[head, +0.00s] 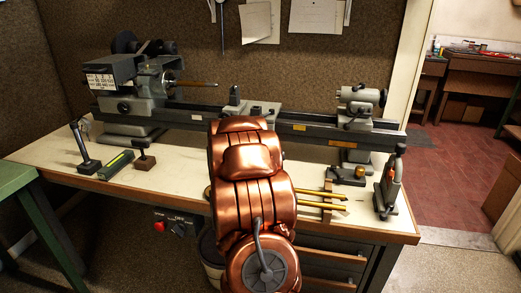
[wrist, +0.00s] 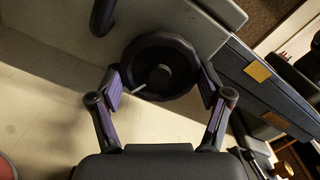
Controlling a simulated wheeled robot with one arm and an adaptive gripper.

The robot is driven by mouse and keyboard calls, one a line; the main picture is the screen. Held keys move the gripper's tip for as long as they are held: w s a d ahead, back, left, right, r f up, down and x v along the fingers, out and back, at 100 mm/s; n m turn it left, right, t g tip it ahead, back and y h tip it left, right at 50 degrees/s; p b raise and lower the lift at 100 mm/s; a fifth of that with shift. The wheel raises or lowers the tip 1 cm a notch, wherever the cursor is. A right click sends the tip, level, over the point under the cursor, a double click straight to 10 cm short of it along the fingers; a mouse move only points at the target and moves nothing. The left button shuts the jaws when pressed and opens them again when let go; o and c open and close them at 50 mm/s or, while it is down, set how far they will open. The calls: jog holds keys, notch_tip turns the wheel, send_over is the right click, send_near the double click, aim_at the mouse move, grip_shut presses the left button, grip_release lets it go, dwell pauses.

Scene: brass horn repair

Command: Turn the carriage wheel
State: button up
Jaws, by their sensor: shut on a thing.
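The carriage wheel (wrist: 178,54) is a round black handwheel with a raised hub and a thin pale pin, in the upper middle of the wrist view. It sits against a grey casting (wrist: 65,20). My gripper (wrist: 162,90) is shut on the wheel, with one purple-padded finger at each side of its rim. In the head view my copper-coloured arm hides the gripper and the wheel. The grey lathe (head: 300,124) runs along the back of the bench, with the upper part of its carriage (head: 262,108) showing just above my arm.
The headstock (head: 145,85) is at left and the tailstock (head: 360,103) at right. On the bench (head: 60,158) are a black-handled tool (head: 82,150), a green block (head: 116,165), brass rods (head: 320,207) right of my arm, and an upright tool (head: 388,185) near the right end.

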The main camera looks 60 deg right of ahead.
jog(key=n+b, duration=0.3)
jog(key=shift+s+d+f, duration=0.15)
jog(key=shift+s+d, duration=0.1)
jog(key=shift+s, duration=0.05)
jog(key=n, duration=0.1)
jog(key=n+b, duration=0.1)
jog(key=n, duration=0.1)
jog(key=shift+s+d+r+n+g+b, duration=0.1)
jog(key=shift+s+r+n+g+b, duration=0.05)
jog(key=shift+r+n+g+b, duration=0.15)
jog(key=shift+r+n, duration=0.15)
jog(key=shift+n, duration=0.35)
jog(key=shift+c, duration=0.4)
jog(key=shift+s+r+n, duration=0.1)
jog(key=shift+s+n, duration=0.05)
jog(key=shift+n, duration=0.25)
jog(key=shift+c, duration=1.4)
jog(key=shift+r+n, duration=0.1)
jog(key=shift+n, duration=0.4)
grip_shut()
jog(key=shift+n, duration=0.4)
jog(key=o, duration=0.5)
grip_release()
jog(key=shift+w+a+f, duration=0.2)
jog(key=shift+w+f, duration=0.05)
jog(key=shift+w, duration=0.15)
jog(key=o, duration=1)
jog(key=shift+c, duration=0.2)
